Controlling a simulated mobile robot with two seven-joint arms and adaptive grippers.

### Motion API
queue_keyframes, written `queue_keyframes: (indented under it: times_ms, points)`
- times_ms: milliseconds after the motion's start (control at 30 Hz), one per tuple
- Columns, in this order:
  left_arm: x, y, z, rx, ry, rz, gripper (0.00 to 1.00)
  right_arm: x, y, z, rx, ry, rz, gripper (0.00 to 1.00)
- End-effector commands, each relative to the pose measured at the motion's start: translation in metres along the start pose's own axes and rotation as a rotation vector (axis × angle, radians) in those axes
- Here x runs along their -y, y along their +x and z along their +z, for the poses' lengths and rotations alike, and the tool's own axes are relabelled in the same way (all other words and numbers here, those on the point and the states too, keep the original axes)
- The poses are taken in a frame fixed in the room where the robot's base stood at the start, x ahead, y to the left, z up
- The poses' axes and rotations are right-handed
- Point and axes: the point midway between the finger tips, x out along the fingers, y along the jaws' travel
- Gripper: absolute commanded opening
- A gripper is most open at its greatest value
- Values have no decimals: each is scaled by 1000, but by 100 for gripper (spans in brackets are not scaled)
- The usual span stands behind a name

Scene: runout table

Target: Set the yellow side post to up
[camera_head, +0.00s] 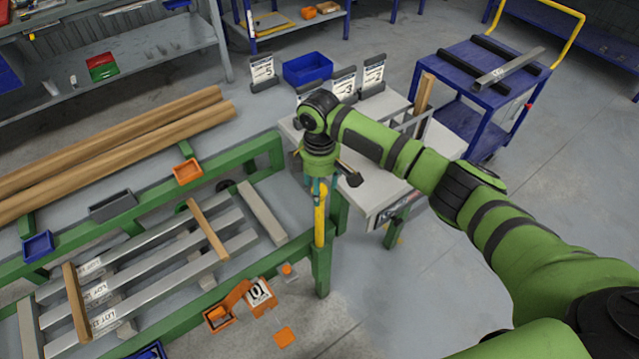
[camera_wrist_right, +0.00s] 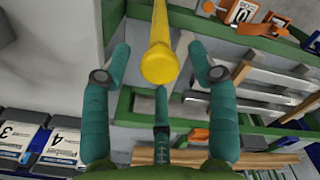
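The yellow side post (camera_head: 320,215) stands along the green table leg at the near right corner of the runout table (camera_head: 262,251). My right gripper (camera_head: 317,184) is over the post's top end, pointing down. In the right wrist view, the post's rounded yellow end (camera_wrist_right: 160,62) lies between the spread teal fingers of my right gripper (camera_wrist_right: 158,52). Gaps show on both sides, and the fingers are not closed on it. The third finger is below the end in the picture. The post's lower mount is not clear. My left gripper is out of view.
Metal bars and wooden strips (camera_head: 207,230) lie on the runout table, with long wooden beams (camera_head: 110,150) behind. A grey side table (camera_head: 375,190) with number cards stands close right of the gripper. A blue cart (camera_head: 480,75) is farther right.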

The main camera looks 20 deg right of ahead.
Motion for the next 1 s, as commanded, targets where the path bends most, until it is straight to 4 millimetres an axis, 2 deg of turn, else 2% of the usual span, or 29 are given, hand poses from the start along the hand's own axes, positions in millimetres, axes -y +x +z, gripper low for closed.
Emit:
queue_keyframes:
  times_ms: [167, 267, 500, 700, 833, 1000]
  points:
    - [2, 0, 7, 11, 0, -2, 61, -1, -5, 0, -2, 0, 2, 59]
    - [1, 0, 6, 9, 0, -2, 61, -1, -17, 0, -3, 0, 3, 59]
    - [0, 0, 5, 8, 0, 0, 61, -1, -68, 0, -3, -1, 4, 59]
    - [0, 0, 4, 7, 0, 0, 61, -1, -103, 0, -2, 0, 2, 59]
    - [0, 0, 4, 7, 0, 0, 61, 0, -116, 0, 0, 0, 1, 59]
    - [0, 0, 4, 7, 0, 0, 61, 0, -120, 0, 0, 0, 0, 59]
